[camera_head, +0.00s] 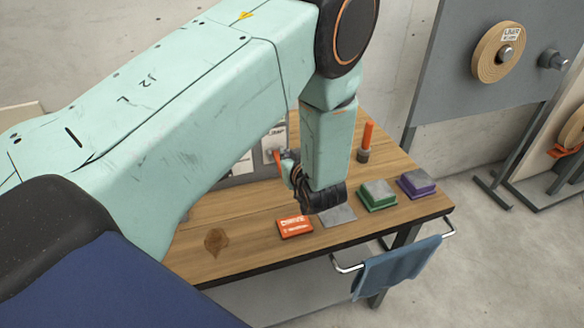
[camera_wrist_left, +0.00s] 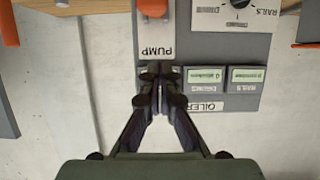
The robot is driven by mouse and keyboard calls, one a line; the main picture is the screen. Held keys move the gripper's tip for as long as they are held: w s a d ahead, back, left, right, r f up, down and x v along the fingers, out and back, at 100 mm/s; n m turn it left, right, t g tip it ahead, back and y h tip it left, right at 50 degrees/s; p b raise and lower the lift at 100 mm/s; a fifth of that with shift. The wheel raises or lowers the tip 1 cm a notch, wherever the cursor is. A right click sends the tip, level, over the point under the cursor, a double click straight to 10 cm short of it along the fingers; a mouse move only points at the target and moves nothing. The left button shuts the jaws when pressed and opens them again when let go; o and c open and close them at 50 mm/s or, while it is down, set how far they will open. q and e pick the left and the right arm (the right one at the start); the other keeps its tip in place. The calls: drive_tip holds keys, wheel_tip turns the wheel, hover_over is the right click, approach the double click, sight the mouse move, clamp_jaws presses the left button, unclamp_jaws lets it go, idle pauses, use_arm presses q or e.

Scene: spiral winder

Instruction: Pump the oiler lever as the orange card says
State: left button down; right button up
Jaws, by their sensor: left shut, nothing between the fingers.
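The orange card (camera_head: 294,226) lies on the wooden bench in the head view; its white print is too small to read. The grey oiler panel (camera_wrist_left: 225,48) appears upside down in the left wrist view, with an OILER label (camera_wrist_left: 198,106) and a PUMP label (camera_wrist_left: 156,48). The orange pump lever (camera_wrist_left: 152,8) shows at that view's top edge; an orange bit of it (camera_head: 277,156) shows beside my wrist in the head view. My left gripper (camera_wrist_left: 158,76) is shut and empty, its tips in front of the panel near the PUMP label, apart from the lever. My right gripper is out of view.
Two small green displays (camera_wrist_left: 205,76) and a black knob (camera_wrist_left: 240,3) are on the panel. On the bench stand an orange-handled tool (camera_head: 367,140), a green box (camera_head: 377,195) and a purple box (camera_head: 416,184). A blue cloth (camera_head: 398,268) hangs on the front rail.

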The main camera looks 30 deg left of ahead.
use_arm(q)
drive_tip(key=b+x, duration=0.2)
drive_tip(key=x, duration=0.1)
drive_tip(key=shift+w+f, duration=0.25)
drive_tip(key=shift+f, duration=0.2)
drive_tip(key=shift+d+f+b, duration=0.2)
drive_tip(key=shift+f+b, duration=0.55)
drive_tip(key=shift+f, duration=0.2)
drive_tip(key=shift+s+f+b, duration=0.3)
drive_tip(key=shift+f+b, duration=0.25)
drive_tip(key=shift+f, duration=0.05)
drive_tip(key=shift+w+d, duration=0.1)
drive_tip(key=shift+w, duration=0.05)
drive_tip(key=shift+f, duration=0.1)
